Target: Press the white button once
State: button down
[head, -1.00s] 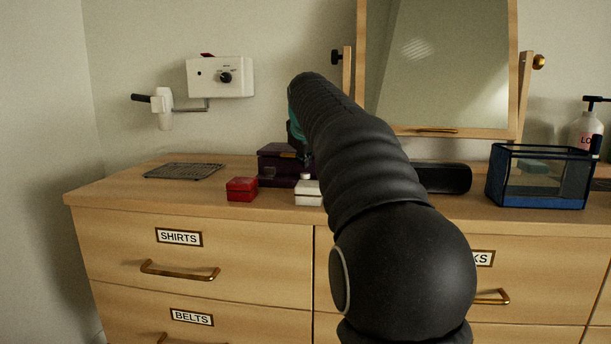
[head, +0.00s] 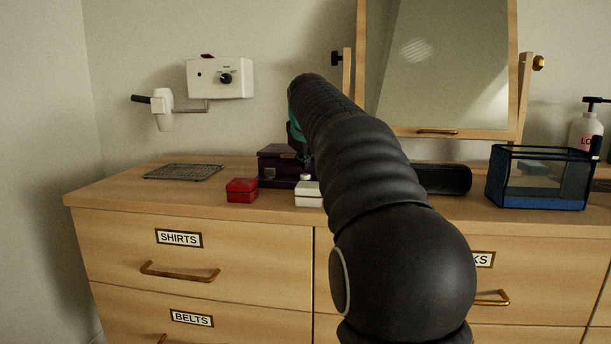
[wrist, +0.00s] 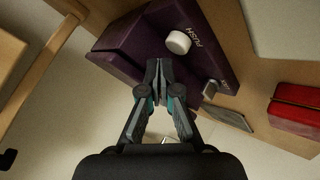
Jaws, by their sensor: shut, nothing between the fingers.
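The white button (wrist: 178,42) is a short round knob on a dark purple box (wrist: 140,45), beside white "PUSH" lettering in the wrist view. In the head view, the purple box (head: 277,166) stands on the dresser, partly hidden by my arm, and a small white knob (head: 305,177) shows at its front. My gripper (wrist: 158,64) is shut and empty. In the wrist view its tips overlap the purple box just below and left of the button; they look apart from the button, but the gap in depth is unclear.
A red box (head: 241,190) and a white box (head: 308,194) sit by the purple box. A wire rack (head: 183,172) lies left, a blue-framed glass case (head: 540,180) stands right, and a mirror (head: 437,65) stands behind. The dresser's front left corner is clear.

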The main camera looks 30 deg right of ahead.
aim_at(306, 175)
jog(key=shift+f, duration=0.15)
jog(key=shift+f, duration=0.3)
jog(key=shift+f+b, duration=0.5)
jog(key=shift+b, duration=0.05)
dwell(0.8)
jog(key=shift+r, duration=0.15)
jog(key=shift+r+p, duration=0.8)
jog(key=shift+p, duration=0.2)
notch_tip(306, 175, up, 5)
jog(key=p, duration=0.4)
jog(key=shift+d, duration=0.1)
dwell(0.7)
